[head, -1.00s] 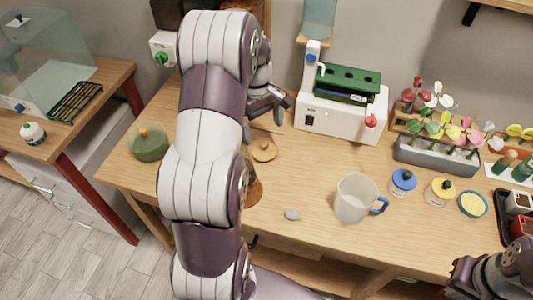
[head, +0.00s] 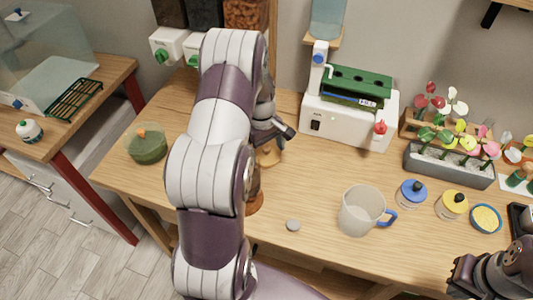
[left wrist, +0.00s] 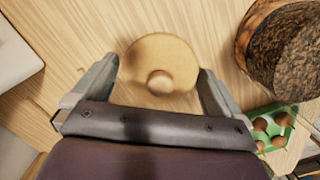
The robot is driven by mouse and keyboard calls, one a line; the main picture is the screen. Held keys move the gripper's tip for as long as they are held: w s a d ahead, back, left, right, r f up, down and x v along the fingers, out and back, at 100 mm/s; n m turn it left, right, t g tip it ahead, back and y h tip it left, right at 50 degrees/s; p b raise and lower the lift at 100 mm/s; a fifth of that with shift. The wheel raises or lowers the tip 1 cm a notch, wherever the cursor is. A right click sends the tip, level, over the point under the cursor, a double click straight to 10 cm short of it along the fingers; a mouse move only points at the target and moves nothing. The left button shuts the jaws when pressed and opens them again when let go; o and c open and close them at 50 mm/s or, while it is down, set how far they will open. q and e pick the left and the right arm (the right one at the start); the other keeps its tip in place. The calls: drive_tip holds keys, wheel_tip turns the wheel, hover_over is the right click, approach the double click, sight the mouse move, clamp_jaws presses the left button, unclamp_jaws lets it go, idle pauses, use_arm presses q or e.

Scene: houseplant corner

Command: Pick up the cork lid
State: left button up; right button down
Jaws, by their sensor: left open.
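The cork lid is a round tan disc with a small round knob. In the head view the cork lid (head: 268,158) lies on the wooden table, partly hidden by my left gripper (head: 276,134). In the left wrist view the cork lid (left wrist: 160,50) lies flat, with its knob near the line between the fingertips. My left gripper (left wrist: 157,72) is open and above the lid, one finger to each side, holding nothing. How far the fingertips are above the table is unclear. My right gripper (head: 460,278) is at the lower right, well away from the lid; its jaws are unclear.
A brown round container (left wrist: 290,50) stands close by, mostly hidden by my arm in the head view. A green tray (left wrist: 296,112) holds brown balls. A white machine (head: 345,123) stands behind.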

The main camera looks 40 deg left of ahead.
use_arm(q)
drive_tip(key=c, duration=0.8)
drive_tip(key=shift+r, duration=0.15)
